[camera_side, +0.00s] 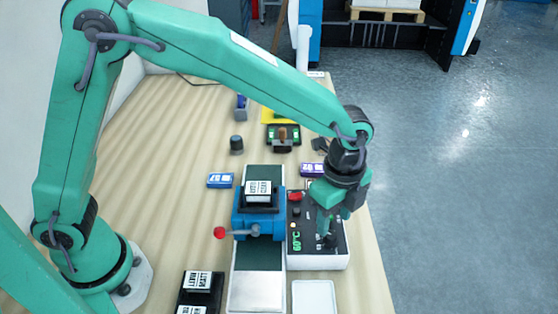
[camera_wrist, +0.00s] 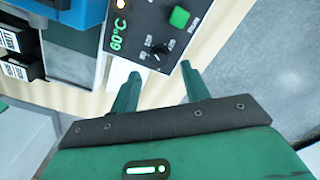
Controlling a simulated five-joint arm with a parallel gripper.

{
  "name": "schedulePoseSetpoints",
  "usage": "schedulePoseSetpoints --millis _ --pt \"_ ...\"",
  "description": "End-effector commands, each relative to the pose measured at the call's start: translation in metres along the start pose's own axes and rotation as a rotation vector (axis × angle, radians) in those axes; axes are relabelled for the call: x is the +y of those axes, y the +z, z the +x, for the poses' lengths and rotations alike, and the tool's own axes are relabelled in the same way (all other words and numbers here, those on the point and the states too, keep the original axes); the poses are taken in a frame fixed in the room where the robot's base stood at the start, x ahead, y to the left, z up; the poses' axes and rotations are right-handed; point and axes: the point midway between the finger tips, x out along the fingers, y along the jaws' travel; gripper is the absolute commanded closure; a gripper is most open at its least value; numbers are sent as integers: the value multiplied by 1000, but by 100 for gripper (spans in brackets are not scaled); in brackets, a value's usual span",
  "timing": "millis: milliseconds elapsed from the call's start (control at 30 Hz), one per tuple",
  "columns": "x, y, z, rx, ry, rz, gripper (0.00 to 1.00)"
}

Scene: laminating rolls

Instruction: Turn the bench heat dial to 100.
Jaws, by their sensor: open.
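The bench heat dial (camera_wrist: 158,51) is a small black knob with a pale pointer mark and a printed scale on the black control panel (camera_wrist: 143,18). The green readout (camera_wrist: 118,34) beside it shows 60°C. My gripper (camera_wrist: 160,69) is open and empty. In the wrist view its two green fingers point toward the panel, one to each side of the dial and short of it in the picture. In the side view my gripper (camera_side: 331,230) is low over the right part of the control box (camera_side: 318,262); whether it touches the dial is unclear.
A blue laminator (camera_side: 258,224) with a red-knobbed handle (camera_side: 220,232) stands left of the box. A green button (camera_wrist: 180,17) is near the dial. Black labelled blocks (camera_side: 201,289) and a white tray (camera_side: 314,297) are in front. Open floor lies right.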

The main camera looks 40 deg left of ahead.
Motion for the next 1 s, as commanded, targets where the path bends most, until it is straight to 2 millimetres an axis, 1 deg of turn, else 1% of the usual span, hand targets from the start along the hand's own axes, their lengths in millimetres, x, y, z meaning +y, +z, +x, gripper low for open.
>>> schedulePoseSetpoints --millis 33,100,300,767,867,1000 --pt "0 0 -8 2 -4 0 54" --pt "-1 0 -16 2 -3 0 54" --pt "0 0 -32 1 -2 0 54" --pt "0 1 -36 1 -2 -6 54" --pt "1 6 -39 4 -8 -27 54" --pt "3 22 -52 15 -28 -101 54"
